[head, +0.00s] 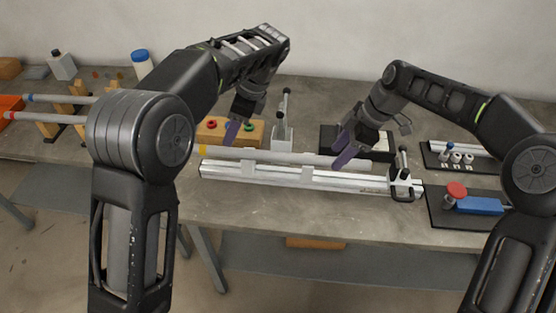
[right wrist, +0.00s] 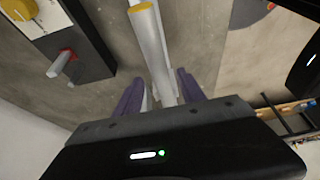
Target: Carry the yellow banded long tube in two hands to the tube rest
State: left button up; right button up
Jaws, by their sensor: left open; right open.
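The long grey tube (head: 285,156) lies left to right along the back of the silver rail jig, with a yellow band (head: 203,150) at its left end. The right wrist view shows the tube (right wrist: 158,60) with a yellow end (right wrist: 143,8). My left gripper (head: 236,131) is open above the tube's left part, apart from it. My right gripper (head: 345,150) is open at the tube's right part. In the right wrist view, its purple fingers (right wrist: 160,92) stand on either side of the tube. Wooden posts (head: 78,100) at far left, likely the tube rest, are partly hidden by my left arm.
The silver rail jig (head: 300,177) has a clamp (head: 403,180) at its right end. A wooden block with coloured rings (head: 218,133) stands behind. Blue- and red-ended tubes (head: 50,117) lie across the posts. A dark tray (head: 470,212) lies right. The front bench strip is clear.

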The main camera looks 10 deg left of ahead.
jog(key=v, duration=1)
jog(key=shift+s+f, duration=0.1)
